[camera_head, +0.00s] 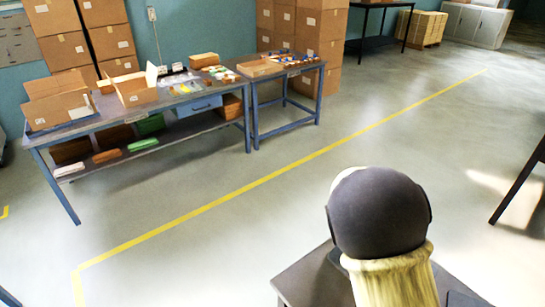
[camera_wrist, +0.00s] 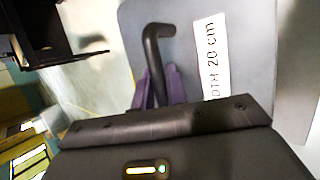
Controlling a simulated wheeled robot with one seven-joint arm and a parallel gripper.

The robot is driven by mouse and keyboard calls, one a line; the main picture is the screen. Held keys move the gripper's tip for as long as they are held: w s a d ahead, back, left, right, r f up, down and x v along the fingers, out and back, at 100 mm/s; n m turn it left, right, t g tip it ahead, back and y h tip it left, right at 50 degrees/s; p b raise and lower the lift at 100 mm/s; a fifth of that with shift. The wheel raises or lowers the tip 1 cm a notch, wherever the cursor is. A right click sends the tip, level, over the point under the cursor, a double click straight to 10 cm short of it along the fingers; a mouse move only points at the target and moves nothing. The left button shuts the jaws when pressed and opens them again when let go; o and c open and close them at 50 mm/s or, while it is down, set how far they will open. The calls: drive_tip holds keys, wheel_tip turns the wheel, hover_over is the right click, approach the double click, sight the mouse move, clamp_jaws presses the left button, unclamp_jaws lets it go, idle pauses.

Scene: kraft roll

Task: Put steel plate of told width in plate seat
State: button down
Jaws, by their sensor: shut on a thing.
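A grey steel plate (camera_wrist: 260,60) fills the right side of the wrist view. It bears a white label (camera_wrist: 213,60) with partly hidden text that reads "DTH 20 cm". A dark bent handle (camera_wrist: 157,32) stands on the plate. My gripper (camera_wrist: 158,86), with purple finger pads, is shut on the handle. The dark body of my gripper covers the plate's lower part. Neither my gripper nor the plate can be made out in the head view. I cannot identify a plate seat in either view.
A long blue-legged workbench (camera_head: 180,101) with open boxes stands at the left. A smaller bench (camera_head: 289,72) with a tray stands beside it. Stacked cartons line the wall. A dark tabletop (camera_head: 312,283) is at the bottom. The floor (camera_head: 230,220) between is clear, crossed by a yellow line.

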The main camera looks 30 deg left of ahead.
drive_tip(key=w+d+r+p, duration=0.4)
drive_tip(key=w+d+r, duration=0.4)
drive_tip(key=r, duration=0.3)
drive_tip(key=w+d+r+n+p, duration=0.1)
drive_tip(key=w+d+r+p, duration=0.3)
drive_tip(key=w+d+r, duration=0.3)
wheel_tip(320, 180, up, 5)
drive_tip(key=shift+w+d+f, duration=0.2)
drive_tip(key=shift+w+d, duration=0.2)
drive_tip(key=shift+d, duration=0.8)
